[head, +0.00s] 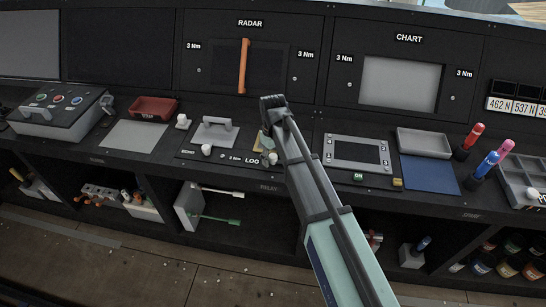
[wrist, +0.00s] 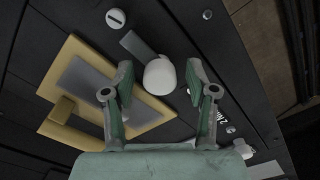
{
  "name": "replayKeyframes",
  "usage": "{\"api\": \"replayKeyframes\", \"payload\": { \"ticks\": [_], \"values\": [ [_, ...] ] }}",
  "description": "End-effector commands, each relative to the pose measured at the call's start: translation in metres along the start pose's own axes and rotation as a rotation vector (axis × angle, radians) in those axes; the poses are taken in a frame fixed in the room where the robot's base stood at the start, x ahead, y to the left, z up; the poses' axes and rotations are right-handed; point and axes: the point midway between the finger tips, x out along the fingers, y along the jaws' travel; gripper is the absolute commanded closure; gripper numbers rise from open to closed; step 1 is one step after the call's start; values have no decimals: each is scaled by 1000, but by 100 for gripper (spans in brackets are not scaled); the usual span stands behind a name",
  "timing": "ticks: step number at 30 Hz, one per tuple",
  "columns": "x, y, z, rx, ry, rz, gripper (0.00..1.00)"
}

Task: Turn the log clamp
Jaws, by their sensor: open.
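A white rounded knob with a grey flat tab, which looks like the log clamp (wrist: 160,76), shows in the wrist view. It sits beside a tan plate (wrist: 150,108) with a grey face. My gripper (wrist: 161,72) is open, its two green-grey fingers on either side of the knob, with visible gaps. I cannot tell how deep the fingertips reach. In the head view the LOG label (head: 252,161) is on the dark console, with a white knob (head: 272,158) to its right. My arm hides much of this area and the fingers there.
A grey plate with a handle (head: 214,132) and another white knob (head: 206,150) are left of the label. A grey screen unit (head: 356,153) is to the right. The orange bar (head: 243,66) stands on the radar panel behind. Open shelves lie below the console.

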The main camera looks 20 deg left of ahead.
Motion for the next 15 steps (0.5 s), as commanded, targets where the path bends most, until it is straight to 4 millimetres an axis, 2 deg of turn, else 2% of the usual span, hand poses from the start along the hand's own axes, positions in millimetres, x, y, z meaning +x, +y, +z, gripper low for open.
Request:
{"api": "replayKeyframes", "payload": {
  "ticks": [5, 15],
  "values": [
    [-17, 0, -1, 0, 2, 1, 43],
    [-81, 1, -1, 1, 2, 1, 43]
  ]
}}
